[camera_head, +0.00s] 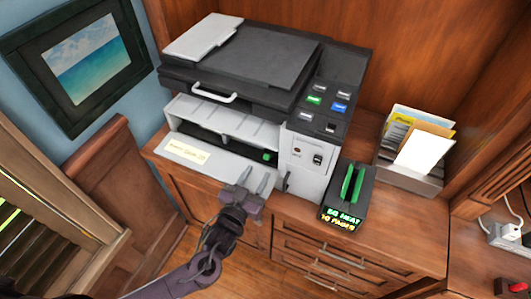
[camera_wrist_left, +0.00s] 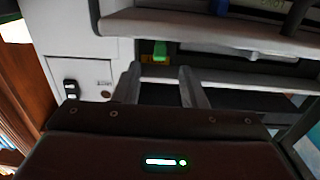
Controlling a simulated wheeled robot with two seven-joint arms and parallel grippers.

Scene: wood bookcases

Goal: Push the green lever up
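The green lever (camera_head: 267,156) is a small green block at the right end of the dark slot in the front of a grey and black copier (camera_head: 240,75). In the left wrist view the green lever (camera_wrist_left: 160,50) shows just beyond my fingertips, between them in the picture, with a yellow piece beside it. My left gripper (camera_head: 255,180) is in front of the copier, below the lever in the head view. Its two fingers are apart with nothing between them in the left wrist view (camera_wrist_left: 158,75). I cannot tell whether a finger touches anything. My right gripper is not in view.
A white labelled tray (camera_head: 190,152) juts from the copier's front, left of my gripper. A black device with green strips (camera_head: 347,195) stands to the right on the wooden cabinet. A paper holder (camera_head: 410,170) is behind it. Open floor lies below the cabinet.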

